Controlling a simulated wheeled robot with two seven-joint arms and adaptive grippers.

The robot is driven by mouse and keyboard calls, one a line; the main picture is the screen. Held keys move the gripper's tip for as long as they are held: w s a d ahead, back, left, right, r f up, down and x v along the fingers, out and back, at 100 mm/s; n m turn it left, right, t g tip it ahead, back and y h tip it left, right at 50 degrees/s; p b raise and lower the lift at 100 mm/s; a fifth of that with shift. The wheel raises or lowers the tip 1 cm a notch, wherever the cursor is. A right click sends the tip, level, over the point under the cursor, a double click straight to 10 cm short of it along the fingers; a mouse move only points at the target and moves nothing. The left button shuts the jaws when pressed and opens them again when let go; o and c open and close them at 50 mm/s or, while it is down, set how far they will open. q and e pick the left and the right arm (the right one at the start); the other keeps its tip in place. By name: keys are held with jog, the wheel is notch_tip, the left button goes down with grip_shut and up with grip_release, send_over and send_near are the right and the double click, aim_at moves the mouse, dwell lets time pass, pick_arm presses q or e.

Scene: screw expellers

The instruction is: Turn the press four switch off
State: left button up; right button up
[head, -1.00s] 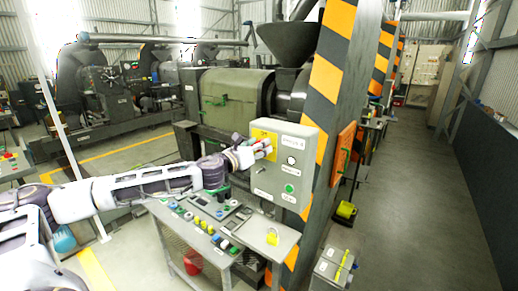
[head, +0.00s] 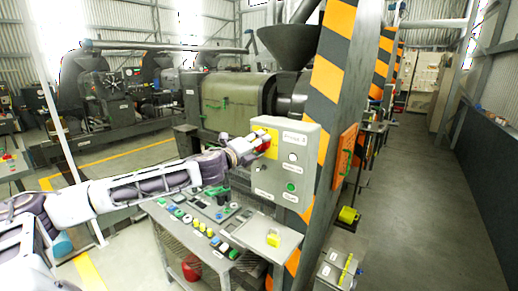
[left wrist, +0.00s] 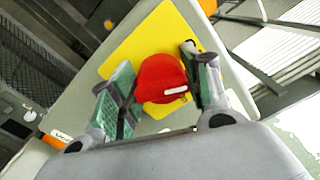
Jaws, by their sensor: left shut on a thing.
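The grey switch box (head: 283,183) is mounted beside the striped post, with a label along its top that is too small to read surely. A red rotary switch knob (left wrist: 162,79) with a white mark sits on a yellow plate (left wrist: 138,42) on the box. The knob also shows in the head view (head: 264,143). My left gripper (left wrist: 158,88) is around the knob, its green-padded fingers on either side, shut on it. My right gripper is in neither view.
The orange-black post (head: 331,75) rises right behind the box. The press (head: 237,97) stands behind. The aisle floor (head: 430,190) on the right is clear.

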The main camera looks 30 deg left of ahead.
pick_arm(q)
jog(key=n+b, duration=0.1)
jog(key=n, duration=0.3)
jog(key=shift+f+b, duration=0.15)
jog(key=shift+b, duration=0.2)
jog(key=shift+n, duration=0.5)
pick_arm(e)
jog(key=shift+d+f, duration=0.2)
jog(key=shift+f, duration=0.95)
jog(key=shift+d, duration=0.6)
pick_arm(q)
jog(key=o, duration=1)
jog(key=shift+a, duration=0.1)
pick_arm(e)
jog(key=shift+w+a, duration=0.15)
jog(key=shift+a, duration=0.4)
pick_arm(q)
jog(key=shift+s+d+r, duration=0.2)
jog(key=shift+s+d, duration=0.25)
jog(key=shift+s+a, duration=0.1)
jog(key=shift+s, duration=0.2)
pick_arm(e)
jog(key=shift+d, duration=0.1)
